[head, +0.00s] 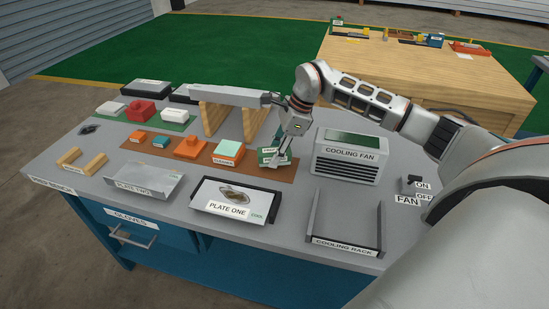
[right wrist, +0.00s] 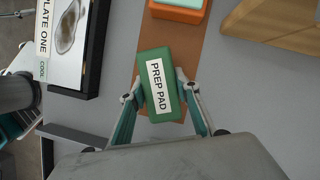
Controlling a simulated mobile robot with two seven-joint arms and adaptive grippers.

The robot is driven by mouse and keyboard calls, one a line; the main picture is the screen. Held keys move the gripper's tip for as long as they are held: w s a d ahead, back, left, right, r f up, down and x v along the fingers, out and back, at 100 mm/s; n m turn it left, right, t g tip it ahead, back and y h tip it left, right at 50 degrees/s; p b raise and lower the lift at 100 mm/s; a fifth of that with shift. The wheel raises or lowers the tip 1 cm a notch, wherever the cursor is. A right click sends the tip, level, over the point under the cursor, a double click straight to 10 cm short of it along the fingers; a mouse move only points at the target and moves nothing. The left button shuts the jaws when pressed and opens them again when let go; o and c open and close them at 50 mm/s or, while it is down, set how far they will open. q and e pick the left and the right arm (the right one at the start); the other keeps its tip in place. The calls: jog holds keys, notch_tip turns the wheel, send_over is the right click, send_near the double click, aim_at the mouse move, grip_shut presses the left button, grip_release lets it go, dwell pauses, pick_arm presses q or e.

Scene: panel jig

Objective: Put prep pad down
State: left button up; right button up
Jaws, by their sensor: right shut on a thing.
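The prep pad is a green block with a white label reading PREP PAD (right wrist: 159,87). It is between the fingers of my right gripper (right wrist: 163,103), which is shut on it. In the head view my right gripper (head: 277,162) points down at the right end of a brown mat (head: 262,176), with the pad partly hidden by the fingers. In the right wrist view the pad is over the brown strip of the mat. I cannot tell whether it touches the mat.
An orange block with a pale top (head: 228,150) stands on the mat left of the pad. Plate one (head: 232,200), a cooling rack (head: 345,230) and a cooling fan (head: 350,155) are close by. Wooden supports (head: 257,122) stand behind. Bare grey bench lies between mat and rack.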

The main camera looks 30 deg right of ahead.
jog(key=shift+f, duration=0.8)
jog(key=shift+f, duration=0.2)
jog(key=o, duration=1.1)
jog(key=shift+c, duration=0.2)
jog(key=shift+r, duration=0.1)
jog(key=v, duration=1.2)
jog(key=shift+r+p, duration=0.1)
jog(key=shift+p, duration=0.3)
